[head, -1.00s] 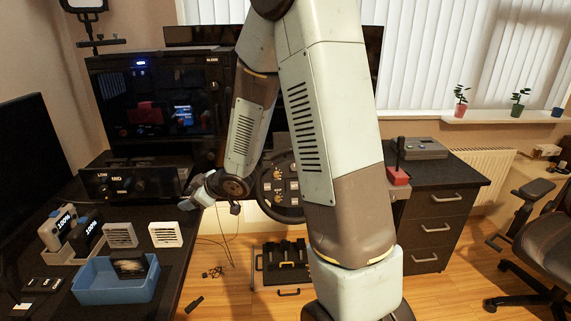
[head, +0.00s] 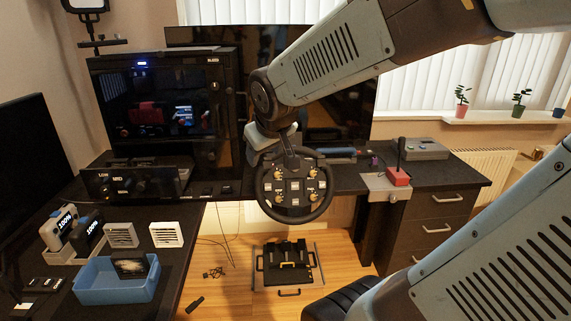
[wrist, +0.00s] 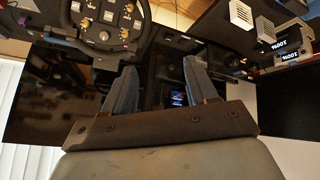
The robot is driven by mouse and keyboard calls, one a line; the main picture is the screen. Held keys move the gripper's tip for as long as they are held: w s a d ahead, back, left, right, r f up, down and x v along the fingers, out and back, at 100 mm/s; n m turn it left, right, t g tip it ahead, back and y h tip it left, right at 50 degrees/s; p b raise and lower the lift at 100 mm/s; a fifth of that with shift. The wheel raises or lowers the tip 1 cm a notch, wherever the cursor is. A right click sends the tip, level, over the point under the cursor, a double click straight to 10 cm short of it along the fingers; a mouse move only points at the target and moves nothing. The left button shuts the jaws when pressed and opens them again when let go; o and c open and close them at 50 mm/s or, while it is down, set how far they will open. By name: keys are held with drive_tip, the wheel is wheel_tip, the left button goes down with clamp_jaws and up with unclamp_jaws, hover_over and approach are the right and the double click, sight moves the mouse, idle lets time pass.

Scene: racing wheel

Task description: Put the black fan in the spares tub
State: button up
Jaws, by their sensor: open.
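The black fan (head: 130,265) is inside the blue spares tub (head: 115,290) on the left desk in the head view. It appears to lean at the tub's back side, its top showing at the rim. My gripper is open and empty in the wrist view (wrist: 160,68), its two grey-blue fingers spread apart. In the head view my wrist hangs just above and behind the steering wheel (head: 294,187), far to the right of the tub. The fingers are mostly hidden there.
Two white fans (head: 166,235) stand behind the tub. Battery packs (head: 88,233) sit in a tray beside them. A black cabinet (head: 165,105) stands at the back. A red-based joystick (head: 398,176) is right of the wheel. Pedals (head: 287,263) lie on the floor.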

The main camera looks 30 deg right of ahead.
drive_tip(key=s+r+m+g+y, duration=0.1)
drive_tip(key=s+r+m+g, duration=0.1)
drive_tip(key=s, duration=1)
drive_tip(key=shift+a+r, duration=0.25)
drive_tip(key=shift+a, duration=0.15)
